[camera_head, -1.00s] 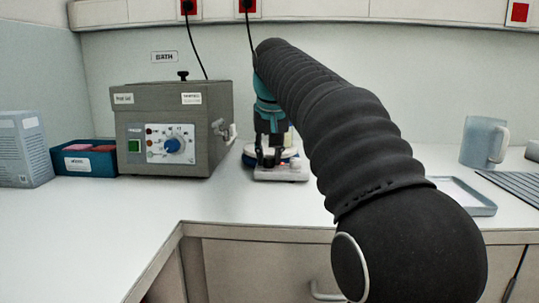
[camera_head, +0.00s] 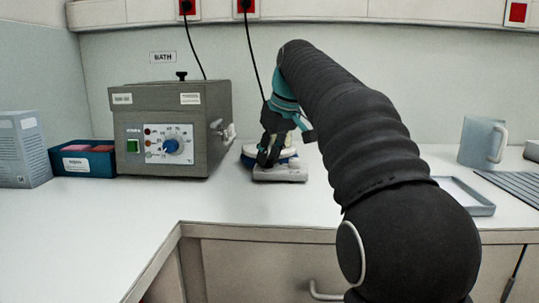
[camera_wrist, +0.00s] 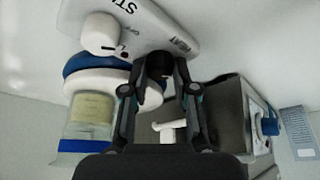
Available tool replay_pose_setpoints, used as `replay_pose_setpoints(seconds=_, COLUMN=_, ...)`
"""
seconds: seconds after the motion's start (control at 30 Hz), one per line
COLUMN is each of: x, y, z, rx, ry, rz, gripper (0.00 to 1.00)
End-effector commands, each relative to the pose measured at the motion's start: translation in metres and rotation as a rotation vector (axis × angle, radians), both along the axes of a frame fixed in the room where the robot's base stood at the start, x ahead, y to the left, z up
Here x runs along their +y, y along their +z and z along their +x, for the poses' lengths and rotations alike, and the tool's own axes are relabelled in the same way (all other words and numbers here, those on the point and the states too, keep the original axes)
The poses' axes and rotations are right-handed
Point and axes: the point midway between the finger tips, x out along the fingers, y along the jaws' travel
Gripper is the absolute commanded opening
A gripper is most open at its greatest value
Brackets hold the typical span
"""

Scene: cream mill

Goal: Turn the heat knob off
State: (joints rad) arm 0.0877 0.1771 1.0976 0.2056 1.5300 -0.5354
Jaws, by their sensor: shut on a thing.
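A small white hotplate (camera_head: 285,174) with a blue-edged round top stands on the counter right of the grey bath unit. In the wrist view its white panel (camera_wrist: 150,22) carries lettering that reads partly STI and HEAT. The dark heat knob (camera_wrist: 160,64) is beside the HEAT lettering, partly hidden by the fingers. A second, white knob (camera_wrist: 100,33) sits on the same panel, clear of the fingers. My gripper (camera_head: 268,158) is tilted over the hotplate. In the wrist view my gripper (camera_wrist: 159,84) is shut on the heat knob. The knob's pointer setting is hidden.
A glass vessel with yellowish contents (camera_wrist: 85,125) stands on the hotplate top, close to the fingers. The grey bath unit (camera_head: 205,115) with a blue knob is close on the left. A tray (camera_head: 470,205) and mug (camera_head: 480,142) are at right. The front-left counter is clear.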

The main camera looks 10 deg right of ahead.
Motion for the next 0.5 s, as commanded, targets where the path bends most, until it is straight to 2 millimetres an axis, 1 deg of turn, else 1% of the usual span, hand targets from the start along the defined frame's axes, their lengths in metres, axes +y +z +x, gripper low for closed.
replay_pose_setpoints(seconds=0.43, x=0.0004, y=-0.0008, z=0.0001, rx=0.002, ry=0.014, rz=0.0, gripper=0.0)
replay_pose_setpoints(seconds=0.47, x=0.0004, y=-0.0008, z=0.0001, rx=0.002, ry=0.014, rz=0.0, gripper=0.3)
replay_pose_setpoints(seconds=0.5, x=0.0004, y=-0.0008, z=0.0001, rx=0.002, ry=0.013, rz=0.0, gripper=0.4)
